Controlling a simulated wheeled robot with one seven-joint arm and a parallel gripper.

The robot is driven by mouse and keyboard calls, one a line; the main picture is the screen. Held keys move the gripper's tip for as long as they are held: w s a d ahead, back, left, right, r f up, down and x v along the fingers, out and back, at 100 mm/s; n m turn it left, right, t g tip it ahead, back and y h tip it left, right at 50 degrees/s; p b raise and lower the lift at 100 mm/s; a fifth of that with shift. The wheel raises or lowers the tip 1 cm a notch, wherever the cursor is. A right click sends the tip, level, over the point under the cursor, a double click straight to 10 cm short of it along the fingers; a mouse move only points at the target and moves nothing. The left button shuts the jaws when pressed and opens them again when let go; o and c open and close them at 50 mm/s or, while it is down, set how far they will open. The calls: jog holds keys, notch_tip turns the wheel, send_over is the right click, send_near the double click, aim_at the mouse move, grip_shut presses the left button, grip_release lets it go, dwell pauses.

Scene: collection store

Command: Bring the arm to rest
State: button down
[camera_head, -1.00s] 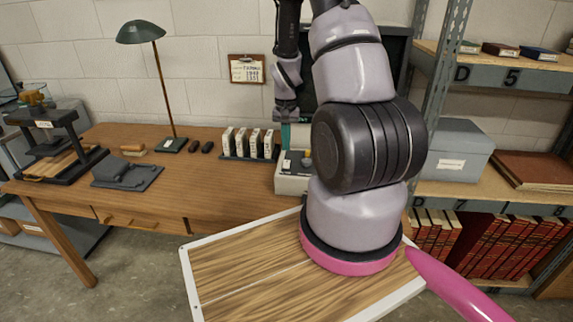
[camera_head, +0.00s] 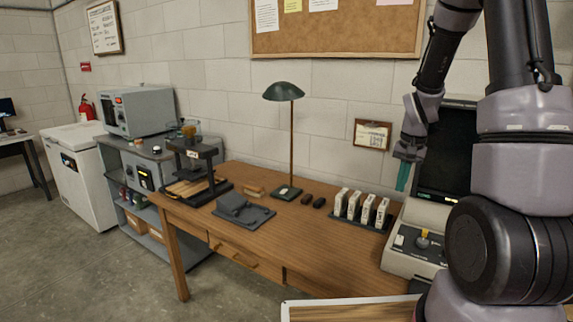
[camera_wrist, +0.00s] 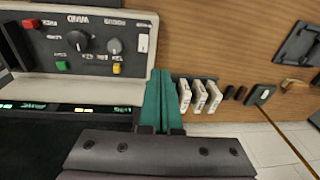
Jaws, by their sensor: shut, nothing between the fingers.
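My gripper (camera_head: 403,177) is at the right of the head view, raised in front of the dark-screened machine (camera_head: 444,155) at the right end of the wooden desk. Its teal fingers are together and nothing is between them. In the wrist view the shut fingers (camera_wrist: 160,100) are in the middle, beside the machine's control panel (camera_wrist: 85,43) with its knobs and coloured buttons. My arm hides part of the machine in the head view.
On the desk (camera_head: 300,235) stand a rack of white boxes (camera_head: 361,207), a green lamp (camera_head: 284,92), a grey pad (camera_head: 243,210) and a black press (camera_head: 196,170). A clipboard (camera_head: 372,136) hangs on the wall. Open floor (camera_head: 60,260) lies at the left.

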jog(key=s+a+r+n+t, duration=0.1)
jog(key=s+a+r, duration=0.25)
jog(key=r, duration=0.55)
jog(key=s+a+r+t, duration=0.2)
jog(key=s+a+r, duration=0.15)
jog(key=r, duration=0.55)
jog(key=s+a+r+t+y, duration=0.1)
jog(key=s+r, duration=0.3)
jog(key=s, duration=0.2)
jog(key=s+a+r+n+t, duration=0.1)
jog(key=s+a+r, duration=0.1)
jog(key=s+r, duration=0.2)
jog(key=shift+s+a+t+y, duration=0.3)
jog(key=shift+s+y, duration=0.1)
jog(key=shift+s, duration=0.85)
